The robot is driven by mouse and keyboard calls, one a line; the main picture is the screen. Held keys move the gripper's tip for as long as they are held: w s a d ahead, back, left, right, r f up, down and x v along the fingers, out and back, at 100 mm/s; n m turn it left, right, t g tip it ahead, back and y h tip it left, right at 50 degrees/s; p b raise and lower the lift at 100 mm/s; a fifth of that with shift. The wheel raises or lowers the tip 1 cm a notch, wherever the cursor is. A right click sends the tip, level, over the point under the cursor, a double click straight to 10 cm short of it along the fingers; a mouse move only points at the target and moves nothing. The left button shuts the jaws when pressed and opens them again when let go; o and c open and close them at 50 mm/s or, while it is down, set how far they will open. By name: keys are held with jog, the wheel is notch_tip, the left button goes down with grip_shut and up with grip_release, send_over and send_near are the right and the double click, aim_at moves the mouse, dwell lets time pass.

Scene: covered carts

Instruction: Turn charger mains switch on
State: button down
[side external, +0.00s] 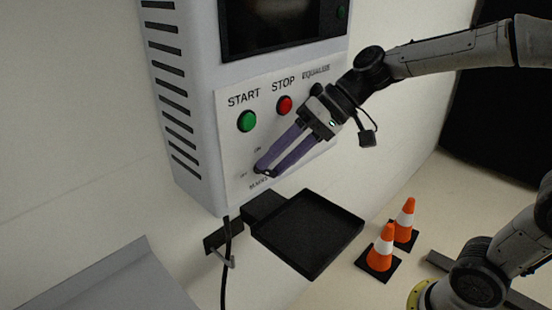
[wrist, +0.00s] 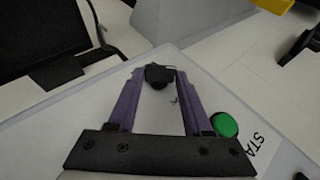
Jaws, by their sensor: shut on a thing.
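The charger (side external: 185,60) is a pale grey wall cabinet with a white front panel. Its mains switch is a black knob (wrist: 158,74) low on that panel, near small ON, OFF and MAINS lettering. My gripper (side external: 268,171) reaches the knob from the upper right in the side view, with its purple fingers at the switch. In the wrist view the two fingertips of my gripper (wrist: 159,80) are on either side of the knob, shut on it. The fingers mostly hide the knob in the side view, and its pointing direction cannot be told.
The green START button (side external: 247,121) and red STOP button (side external: 284,105) sit above the switch, close to my fingers. A black tray (side external: 345,238) juts out below. A black cable (side external: 226,270) hangs beneath the cabinet. Two orange cones (side external: 382,250) (side external: 405,219) stand at the right.

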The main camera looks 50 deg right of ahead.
jog(key=shift+s+d+f+m+t+y, duration=0.15)
jog(key=shift+f+m+t+y, duration=0.25)
jog(key=shift+y, duration=1.05)
jog(key=shift+w+d+f+m+t+y, duration=0.15)
jog(key=shift+f+m+t+y, duration=0.25)
jog(key=shift+y, duration=1.1)
jog(key=shift+s+d+f+m+t+y, duration=0.2)
jog(key=shift+m+y, duration=0.3)
jog(key=shift+y, duration=0.95)
jog(key=shift+w, duration=0.1)
jog(key=shift+a, duration=0.1)
jog(key=shift+c, duration=1.6)
grip_release()
jog(key=v, duration=1.4)
jog(key=shift+f, duration=0.2)
jog(key=shift+a, duration=0.1)
